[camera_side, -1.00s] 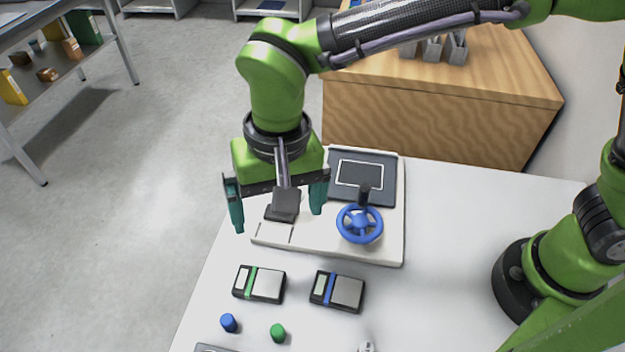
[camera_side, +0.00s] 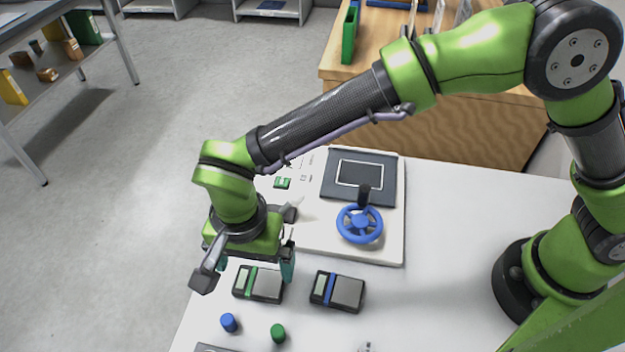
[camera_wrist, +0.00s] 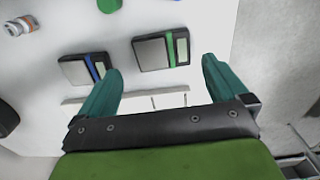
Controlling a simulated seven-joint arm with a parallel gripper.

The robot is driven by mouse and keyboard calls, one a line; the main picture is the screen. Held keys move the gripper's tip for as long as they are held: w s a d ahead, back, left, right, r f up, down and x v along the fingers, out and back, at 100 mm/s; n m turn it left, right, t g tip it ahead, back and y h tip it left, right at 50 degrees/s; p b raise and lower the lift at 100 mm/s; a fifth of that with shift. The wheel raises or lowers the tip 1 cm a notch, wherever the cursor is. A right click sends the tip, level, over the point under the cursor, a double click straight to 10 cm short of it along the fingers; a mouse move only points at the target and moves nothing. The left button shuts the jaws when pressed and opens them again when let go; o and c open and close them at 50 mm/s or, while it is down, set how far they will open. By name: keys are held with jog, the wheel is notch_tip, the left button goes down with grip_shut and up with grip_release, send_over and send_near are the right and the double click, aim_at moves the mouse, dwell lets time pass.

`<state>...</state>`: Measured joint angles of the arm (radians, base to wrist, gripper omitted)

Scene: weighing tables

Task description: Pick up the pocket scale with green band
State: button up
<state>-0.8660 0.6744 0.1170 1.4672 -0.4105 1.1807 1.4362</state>
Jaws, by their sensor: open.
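The pocket scale with green band (camera_side: 265,285) lies flat on the white table, dark-bodied with a pale plate and a small display. It also shows in the wrist view (camera_wrist: 153,52), just beyond the gap between my fingertips. My gripper (camera_side: 256,272) is open and empty, tilted downward, with its fingers close to the scale's far side in the side view. In the wrist view my gripper (camera_wrist: 161,72) has one teal finger toward each side of the scale. I cannot tell the exact height of the fingertips above the table.
A similar scale with a blue band (camera_side: 338,291) lies close to the right. A blue weight (camera_side: 229,322) and a green weight (camera_side: 278,333) stand in front. Behind is a white panel (camera_side: 385,252) with a blue handwheel (camera_side: 359,223).

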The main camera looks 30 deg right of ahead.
aim_at(258, 281)
jog(key=shift+w+f, duration=0.15)
jog(key=shift+f, duration=1.45)
jog(key=shift+w+f, duration=0.1)
jog(key=shift+f, duration=1.45)
jog(key=shift+c, duration=0.2)
jog(key=c, duration=0.9)
jog(key=shift+o, duration=0.2)
jog(key=shift+r, duration=0.15)
